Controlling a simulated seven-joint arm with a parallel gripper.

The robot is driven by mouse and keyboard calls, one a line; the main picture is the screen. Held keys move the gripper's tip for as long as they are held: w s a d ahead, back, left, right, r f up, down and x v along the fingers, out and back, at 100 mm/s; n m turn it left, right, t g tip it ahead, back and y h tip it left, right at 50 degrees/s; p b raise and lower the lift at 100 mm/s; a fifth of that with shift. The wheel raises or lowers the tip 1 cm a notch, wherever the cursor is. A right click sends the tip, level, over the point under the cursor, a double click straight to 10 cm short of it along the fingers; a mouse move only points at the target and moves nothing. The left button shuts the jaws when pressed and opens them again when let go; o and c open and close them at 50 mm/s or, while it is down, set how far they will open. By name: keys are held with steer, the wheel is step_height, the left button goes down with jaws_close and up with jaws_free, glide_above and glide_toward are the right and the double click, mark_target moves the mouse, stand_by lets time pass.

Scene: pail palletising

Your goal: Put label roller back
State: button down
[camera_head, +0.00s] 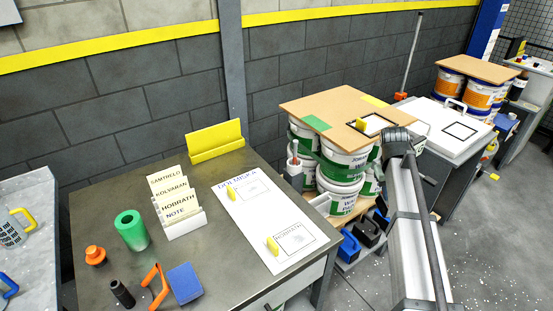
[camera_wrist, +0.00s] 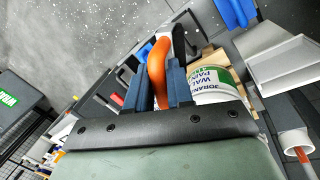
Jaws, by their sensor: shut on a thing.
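In the wrist view my gripper (camera_wrist: 168,88) is shut on a curved orange handle (camera_wrist: 157,66), which stands between its two dark blue fingers. It looks like the label roller's handle; its roller end cannot be made out. In the head view my arm reaches up from the lower right past the pails, and I cannot make out the fingers or the held tool there. A white tube (camera_wrist: 294,140) with an orange stick in it shows at the lower right of the wrist view.
The grey worktable (camera_head: 110,262) carries a card holder (camera_head: 186,222), a green roll (camera_head: 131,230), a blue block (camera_head: 185,281), another orange-handled item (camera_head: 153,280) and a white label sheet (camera_head: 262,222). Stacked pails (camera_head: 340,165) under a brown board (camera_head: 322,103) stand beside it. Grey floor shows at right.

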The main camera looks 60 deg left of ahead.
steer(key=s+a+r+n, duration=0.2)
steer(key=s+a+r, duration=0.2)
steer(key=s+a, duration=0.8)
steer(key=s+a+r+n+y, duration=0.15)
steer(key=s+a+r, duration=0.4)
steer(key=a, duration=1.35)
steer(key=s+a+r+n, duration=0.35)
steer(key=s+a, duration=0.55)
steer(key=a, duration=0.6)
steer(key=shift+m+t, duration=0.3)
steer(key=shift+m, duration=0.2)
steer(key=shift+s+f, duration=0.15)
steer(key=shift+f, duration=4.25)
steer(key=shift+f, duration=0.1)
steer(key=c, duration=1)
jaws_free()
steer(key=v, duration=1.2)
steer(key=shift+a, duration=0.1)
